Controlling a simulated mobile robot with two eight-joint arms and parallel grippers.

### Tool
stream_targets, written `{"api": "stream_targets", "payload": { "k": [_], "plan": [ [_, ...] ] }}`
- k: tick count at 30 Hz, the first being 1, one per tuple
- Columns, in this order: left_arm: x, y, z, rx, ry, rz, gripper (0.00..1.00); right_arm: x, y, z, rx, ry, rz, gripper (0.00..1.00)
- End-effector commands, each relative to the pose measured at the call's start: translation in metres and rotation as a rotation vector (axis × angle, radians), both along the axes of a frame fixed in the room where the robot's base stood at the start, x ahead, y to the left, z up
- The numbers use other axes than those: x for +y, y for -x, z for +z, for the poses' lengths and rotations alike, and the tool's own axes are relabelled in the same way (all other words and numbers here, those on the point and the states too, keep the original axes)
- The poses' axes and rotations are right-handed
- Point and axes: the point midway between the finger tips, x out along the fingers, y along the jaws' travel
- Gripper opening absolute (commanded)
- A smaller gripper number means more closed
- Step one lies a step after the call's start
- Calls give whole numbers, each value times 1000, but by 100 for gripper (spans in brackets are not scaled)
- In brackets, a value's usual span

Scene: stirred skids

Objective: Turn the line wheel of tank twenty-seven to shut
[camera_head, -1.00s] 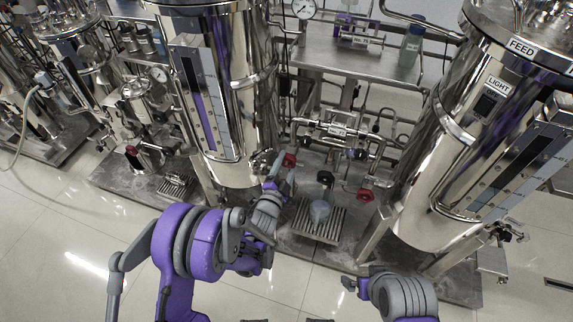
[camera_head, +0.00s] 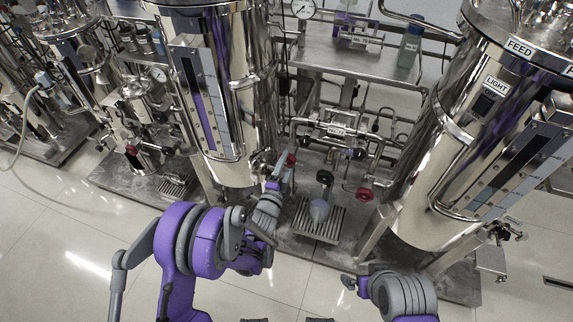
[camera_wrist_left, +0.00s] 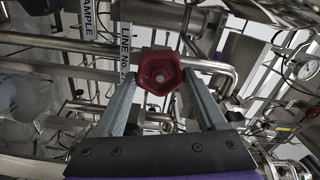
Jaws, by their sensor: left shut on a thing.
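A red hand wheel (camera_head: 291,158) sits on the pipework beside the left steel tank in the head view. It also shows large in the left wrist view (camera_wrist_left: 160,72), between the two fingers. My left gripper (camera_head: 280,174) reaches up to this wheel and is shut on it. A label starting "LINE NO" (camera_wrist_left: 126,45) is beside the wheel in the wrist view; its number is partly hidden. The left tank (camera_head: 232,90) has a purple level gauge. My right gripper (camera_head: 349,283) is low, away from the pipework, and its fingers are too small to read.
A second red wheel (camera_head: 364,194) and a black knob (camera_head: 324,177) are to the right. A grey vessel (camera_head: 319,211) stands on a slotted drain plate (camera_head: 331,229). The right tank (camera_head: 440,165) limits room on that side. The tiled floor in front is open.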

Motion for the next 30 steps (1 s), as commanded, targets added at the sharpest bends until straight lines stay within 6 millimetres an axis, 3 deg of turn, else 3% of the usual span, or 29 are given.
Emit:
{"api": "stream_targets", "payload": {
  "k": [3,4,8,19,30],
  "plan": [
    [0,0,0,-1,1,0,18,0,0,0,0,0,0,100],
    [0,0,0,-1,1,0,75,0,0,0,0,0,0,100],
    [0,0,0,-1,1,0,99,0,0,0,0,0,0,100],
    [3,9,0,0,1,0,100,0,0,0,0,0,0,100],
    [25,77,0,-1,1,0,100,0,0,-3,1,0,0,100]
  ]
}}
